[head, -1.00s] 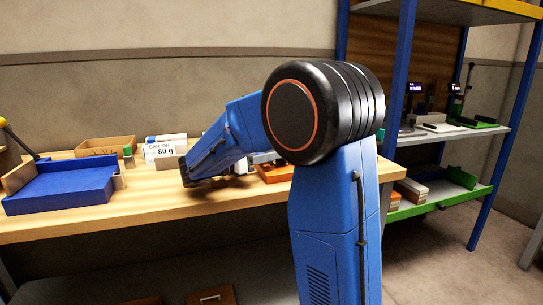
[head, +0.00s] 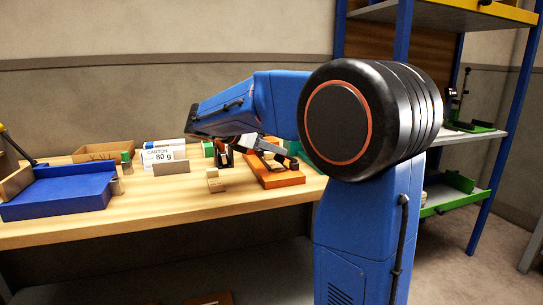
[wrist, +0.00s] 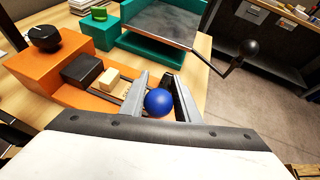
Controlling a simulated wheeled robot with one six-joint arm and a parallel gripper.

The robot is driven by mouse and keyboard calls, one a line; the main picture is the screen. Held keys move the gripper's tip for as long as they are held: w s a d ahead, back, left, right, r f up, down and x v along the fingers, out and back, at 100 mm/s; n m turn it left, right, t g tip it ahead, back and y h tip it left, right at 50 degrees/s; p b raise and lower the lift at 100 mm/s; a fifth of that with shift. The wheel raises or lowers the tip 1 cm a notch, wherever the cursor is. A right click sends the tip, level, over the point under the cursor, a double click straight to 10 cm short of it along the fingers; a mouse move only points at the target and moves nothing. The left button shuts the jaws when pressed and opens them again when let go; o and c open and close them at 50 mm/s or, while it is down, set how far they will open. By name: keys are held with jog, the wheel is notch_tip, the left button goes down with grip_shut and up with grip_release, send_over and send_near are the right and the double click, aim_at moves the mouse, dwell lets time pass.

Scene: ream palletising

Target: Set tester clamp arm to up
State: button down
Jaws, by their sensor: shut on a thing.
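The tester has an orange base (head: 277,174) on the bench. It fills the left of the wrist view (wrist: 45,72), with a black knob (wrist: 44,37), a dark block (wrist: 82,71) and a small cream block (wrist: 110,79). A blue ball knob (wrist: 158,102) sits between the two grey fingers of my gripper (wrist: 161,84), which is shut on it. The bar that carries the ball is mostly hidden by the fingers, so I cannot tell its tilt. In the head view my blue arm covers part of the gripper area.
A teal tray-like device (wrist: 160,30) with a black-knobbed lever (wrist: 250,48) stands beyond the tester. Shelving stands at right.

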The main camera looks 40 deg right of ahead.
jog(key=r+y, duration=0.1)
jog(key=d+r+y, duration=0.1)
jog(key=shift+s+d+t+y, duration=0.1)
jog(key=shift+d+t+y, duration=0.2)
jog(key=shift+t+y, duration=0.1)
jog(key=y, duration=0.1)
jog(key=d+r+y, duration=0.1)
jog(key=shift+s+d+m+y, duration=0.2)
jog(key=shift+d+m+y, duration=0.1)
jog(key=y, duration=0.1)
jog(key=d+t+y, duration=0.1)
jog(key=d+r+y, duration=0.1)
jog(key=shift+s+d+y, duration=0.25)
jog(key=shift+s+y, duration=0.05)
jog(key=shift+s, duration=0.05)
jog(key=shift+s+d+m+t+y, duration=0.25)
jog(key=shift+d+t+y, duration=0.25)
jog(key=shift+d+y, duration=0.5)
jog(key=shift+a+y, duration=0.2)
jog(key=shift+y, duration=0.1)
jog(key=c, duration=1.4)
grip_release()
jog(key=shift+f, duration=0.1)
jog(key=shift+c, duration=0.2)
jog(key=v, duration=1.7)
jog(key=shift+r, duration=0.2)
